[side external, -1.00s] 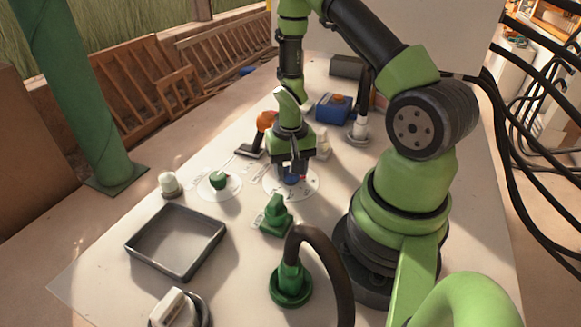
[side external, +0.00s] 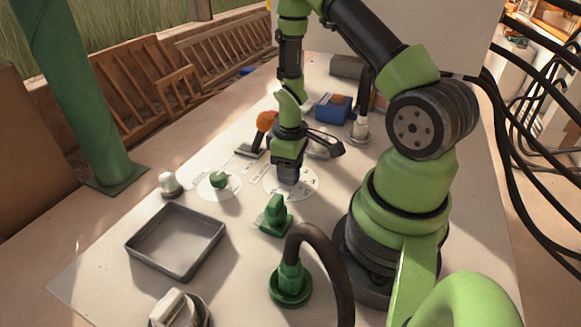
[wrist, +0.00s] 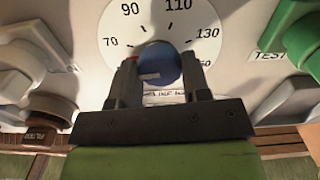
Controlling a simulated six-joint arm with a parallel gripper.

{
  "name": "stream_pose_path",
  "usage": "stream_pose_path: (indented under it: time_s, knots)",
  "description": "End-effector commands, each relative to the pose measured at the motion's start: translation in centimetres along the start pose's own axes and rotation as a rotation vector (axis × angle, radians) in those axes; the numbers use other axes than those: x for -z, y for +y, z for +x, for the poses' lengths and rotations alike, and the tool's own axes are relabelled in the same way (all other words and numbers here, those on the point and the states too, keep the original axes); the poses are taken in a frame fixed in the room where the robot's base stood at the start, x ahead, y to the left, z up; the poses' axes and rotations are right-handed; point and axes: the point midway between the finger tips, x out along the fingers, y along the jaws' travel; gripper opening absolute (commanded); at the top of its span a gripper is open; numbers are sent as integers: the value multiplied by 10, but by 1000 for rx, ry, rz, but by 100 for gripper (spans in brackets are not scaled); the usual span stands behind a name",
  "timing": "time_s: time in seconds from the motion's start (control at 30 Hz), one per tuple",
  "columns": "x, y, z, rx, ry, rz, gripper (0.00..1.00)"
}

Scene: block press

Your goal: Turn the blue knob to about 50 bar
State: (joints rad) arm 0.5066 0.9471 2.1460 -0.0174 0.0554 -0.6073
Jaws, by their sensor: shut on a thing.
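The blue knob (wrist: 158,58) sits at the middle of a round white dial (wrist: 150,18), which also shows in the side view (side external: 311,184). My gripper (wrist: 160,66) is shut on the knob, one dark finger on each side. The knob's white pointer line lies towards the left finger in the wrist view. The 70, 90, 110 and 130 marks show; the scale below 70 is hidden behind that finger, so I cannot read the exact value. A bit of red shows beside the left finger. In the side view my gripper (side external: 287,180) hides the knob.
A green switch (side external: 275,215) and an empty grey tray (side external: 215,243) are nearer. A blue box with an orange top (side external: 333,110) and an orange-ended lever (side external: 265,121) stand behind.

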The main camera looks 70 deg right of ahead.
Motion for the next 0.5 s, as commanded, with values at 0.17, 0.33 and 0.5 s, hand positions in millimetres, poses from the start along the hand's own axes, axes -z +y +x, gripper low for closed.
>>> stream_pose_path:
  time_s: [0.17,0.33,0.5]
  knots:
    - [0,0,0,2,-2,-129,20]
    - [-1,0,0,2,-2,-219,20]
    - [-1,0,0,2,-2,-273,20]
